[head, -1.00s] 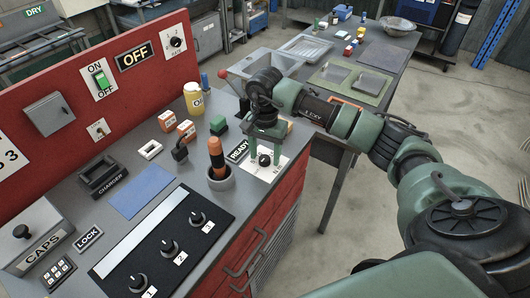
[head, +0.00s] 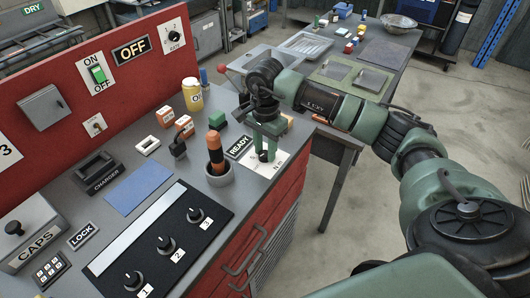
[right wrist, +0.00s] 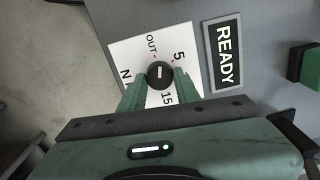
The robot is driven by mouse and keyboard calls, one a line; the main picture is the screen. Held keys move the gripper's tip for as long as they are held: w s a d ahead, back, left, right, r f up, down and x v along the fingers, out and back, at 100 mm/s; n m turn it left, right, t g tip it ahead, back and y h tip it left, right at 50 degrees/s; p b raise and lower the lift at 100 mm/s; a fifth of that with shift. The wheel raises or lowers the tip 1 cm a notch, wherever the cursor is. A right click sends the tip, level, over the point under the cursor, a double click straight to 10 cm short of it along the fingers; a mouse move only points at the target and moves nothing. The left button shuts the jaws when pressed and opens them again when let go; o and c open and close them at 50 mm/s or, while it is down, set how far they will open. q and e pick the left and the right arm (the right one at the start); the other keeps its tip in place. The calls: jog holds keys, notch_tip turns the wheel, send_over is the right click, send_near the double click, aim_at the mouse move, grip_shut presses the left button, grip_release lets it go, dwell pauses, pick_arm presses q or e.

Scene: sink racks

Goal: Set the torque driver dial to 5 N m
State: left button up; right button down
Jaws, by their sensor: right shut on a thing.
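The dial is a black knob (right wrist: 160,74) on a white plate (right wrist: 128,55) marked OUT, 5 and 15, with part of an N beside them. A short white line shows on the knob's top; I cannot tell for sure which mark it points to. My right gripper (right wrist: 160,82) is shut on the knob, with one green finger on each side. In the head view my right gripper (head: 266,156) reaches down to the plate (head: 277,163) at the counter's right edge, and its fingers mostly hide the knob. My left gripper is not in view.
The READY sign (head: 239,147) lies beside the plate. An orange and black driver (head: 215,150) stands in a grey cup (head: 220,178) to the left. A green block (head: 217,118) is behind. A black panel with three numbered knobs (head: 165,244) lies nearer the front.

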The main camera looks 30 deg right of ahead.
aim_at(265, 153)
jog(key=m+b, duration=0.2)
jog(key=m, duration=0.2)
jog(key=shift+f+m, duration=0.1)
jog(key=shift+m, duration=0.2)
jog(key=shift+s+m+b, duration=0.1)
jog(key=shift+m+b, duration=0.75)
jog(key=shift+m, duration=1.05)
jog(key=c, duration=1)
grip_release()
jog(key=shift+r, duration=0.2)
notch_tip(265, 153, up, 8)
jog(key=shift+f+b, duration=0.15)
jog(key=shift+b, duration=0.7)
